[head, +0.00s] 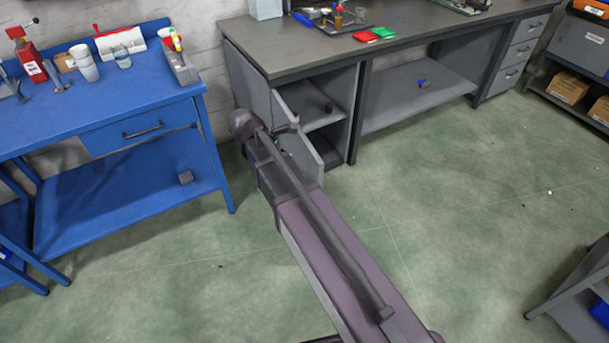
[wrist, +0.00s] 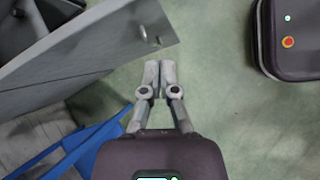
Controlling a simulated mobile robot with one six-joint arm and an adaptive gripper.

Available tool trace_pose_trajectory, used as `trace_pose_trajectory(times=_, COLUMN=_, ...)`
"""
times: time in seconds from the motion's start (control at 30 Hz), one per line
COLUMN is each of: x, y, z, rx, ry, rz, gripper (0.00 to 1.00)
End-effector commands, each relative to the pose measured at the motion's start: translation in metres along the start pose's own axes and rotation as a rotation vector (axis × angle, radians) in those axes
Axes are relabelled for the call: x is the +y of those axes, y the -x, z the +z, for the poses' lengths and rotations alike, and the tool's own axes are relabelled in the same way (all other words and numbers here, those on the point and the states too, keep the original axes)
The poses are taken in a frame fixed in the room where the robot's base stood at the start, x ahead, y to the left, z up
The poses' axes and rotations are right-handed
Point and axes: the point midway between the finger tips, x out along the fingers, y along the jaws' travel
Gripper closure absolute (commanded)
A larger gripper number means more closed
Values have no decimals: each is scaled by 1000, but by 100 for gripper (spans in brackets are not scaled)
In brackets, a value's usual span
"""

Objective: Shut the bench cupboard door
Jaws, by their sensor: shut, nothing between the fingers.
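The grey cupboard door (head: 309,156) stands open at the left end of the grey bench, swung out toward me. My arm hides part of it in the head view. In the wrist view the door (wrist: 90,62) slants across the upper left, with a small handle (wrist: 148,36) near its free end. My gripper (wrist: 160,66) is shut and empty, its fingertips close to the door's free end on the floor side. I cannot tell whether they touch. In the head view the gripper (head: 290,129) is partly hidden by my wrist. The open cupboard's shelf (head: 312,118) shows behind the door.
A blue workbench (head: 110,115) stands close on the left, its leg near my wrist. The grey bench top (head: 330,50) carries trays and red and green boxes.

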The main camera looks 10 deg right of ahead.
Motion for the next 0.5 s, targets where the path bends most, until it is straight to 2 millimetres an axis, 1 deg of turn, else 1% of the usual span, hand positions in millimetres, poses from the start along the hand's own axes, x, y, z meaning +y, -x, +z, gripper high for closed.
trace_pose_trajectory(times=0.03, x=5, y=-9, z=-18, rx=-23, ry=56, rz=15, gripper=100)
trace_pose_trajectory(times=0.2, x=15, y=-11, z=-41, rx=-97, ry=221, rz=50, gripper=100)
trace_pose_trajectory(times=0.33, x=19, y=-9, z=-51, rx=-134, ry=297, rz=63, gripper=100)
trace_pose_trajectory(times=0.5, x=20, y=-8, z=-55, rx=-153, ry=337, rz=67, gripper=100)
